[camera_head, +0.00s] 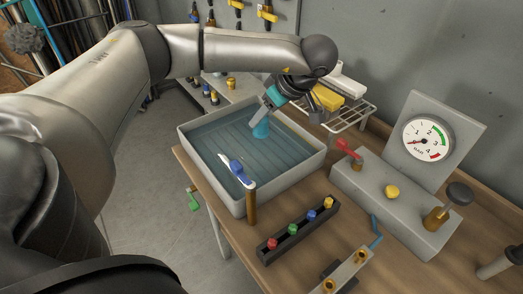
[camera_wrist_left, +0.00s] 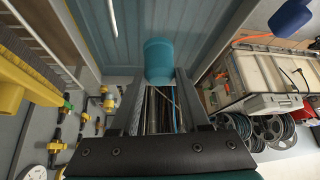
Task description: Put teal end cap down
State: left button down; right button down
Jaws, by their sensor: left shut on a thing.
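The teal end cap (camera_head: 261,129) is a small teal cylinder at the tips of my left gripper (camera_head: 270,103), over the grey tub (camera_head: 212,119) holding bluish water. My left gripper is shut on the cap and points down into the tub. In the left wrist view the cap (camera_wrist_left: 158,58) sits between the ends of the two dark fingers (camera_wrist_left: 158,80), with the ribbed blue tub floor behind it. I cannot tell whether the cap touches the water or the tub floor. My right gripper is not in view.
A rack of red, green, blue and yellow caps (camera_head: 299,231) stands on the wooden bench in front of the tub. A wire rack (camera_head: 352,117) with a yellow block (camera_head: 327,96) is behind the tub.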

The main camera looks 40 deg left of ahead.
pick_arm(q)
notch_tip(320, 180, down, 12)
jog(key=shift+f+b, duration=0.1)
jog(key=shift+b, duration=0.5)
jog(key=shift+c, duration=1.9)
grip_release()
jog(key=p+v, duration=0.1)
jog(key=v, duration=1.1)
